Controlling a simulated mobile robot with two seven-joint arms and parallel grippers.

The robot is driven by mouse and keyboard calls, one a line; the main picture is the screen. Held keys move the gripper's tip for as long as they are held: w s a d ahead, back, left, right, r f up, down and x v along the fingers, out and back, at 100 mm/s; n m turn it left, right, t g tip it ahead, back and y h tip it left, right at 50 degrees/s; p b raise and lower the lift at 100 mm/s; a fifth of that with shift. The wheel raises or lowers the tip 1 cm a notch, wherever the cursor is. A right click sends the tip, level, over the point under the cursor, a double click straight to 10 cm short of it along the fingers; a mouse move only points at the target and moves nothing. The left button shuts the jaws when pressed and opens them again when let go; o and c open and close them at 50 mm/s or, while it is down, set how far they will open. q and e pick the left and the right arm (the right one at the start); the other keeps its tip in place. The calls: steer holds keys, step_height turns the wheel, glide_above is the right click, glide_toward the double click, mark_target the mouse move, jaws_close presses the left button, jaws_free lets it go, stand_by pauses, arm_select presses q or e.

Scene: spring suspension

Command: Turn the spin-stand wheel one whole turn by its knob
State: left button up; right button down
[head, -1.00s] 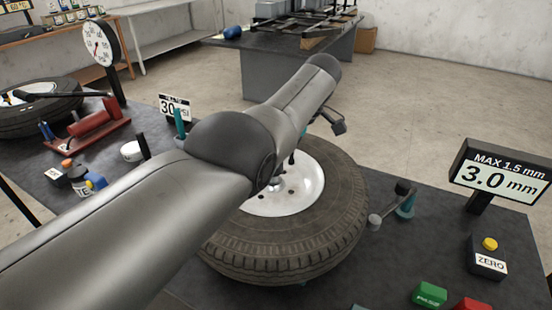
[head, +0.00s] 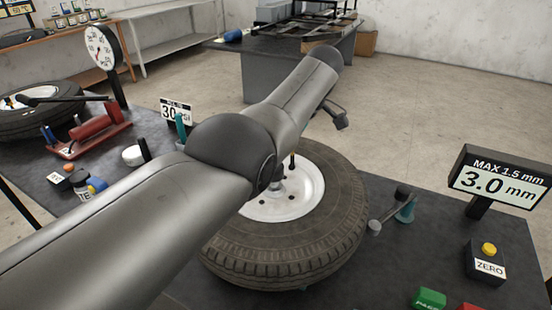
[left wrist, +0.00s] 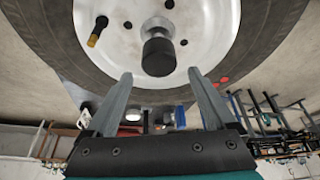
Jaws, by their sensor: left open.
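The wheel is a black tyre (head: 325,235) with a white rim (head: 310,190), lying flat on the dark bench in the head view. My left arm passes over it and hides its left and far parts. In the left wrist view the white rim (left wrist: 215,25) fills the top. A dark cylindrical knob (left wrist: 158,55) stands out from the rim. My left gripper (left wrist: 159,74) is open, its two fingertips apart on either side of the knob's end. Whether they touch it I cannot tell. In the head view this gripper is hidden behind the arm. My right gripper is not in view.
A brass-tipped stem (left wrist: 97,32) stands on the rim beside the knob. Right of the tyre are a small gauge arm on a teal stand (head: 404,208), a display (head: 500,178) reading 3.0 mm, a ZERO button box (head: 487,262) and a green block (head: 429,298). A second tyre (head: 45,120) lies left.

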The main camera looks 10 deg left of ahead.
arm_select(q)
step_height(320, 180, up, 17)
steer(key=p, duration=0.8)
steer(key=shift+r, duration=0.15)
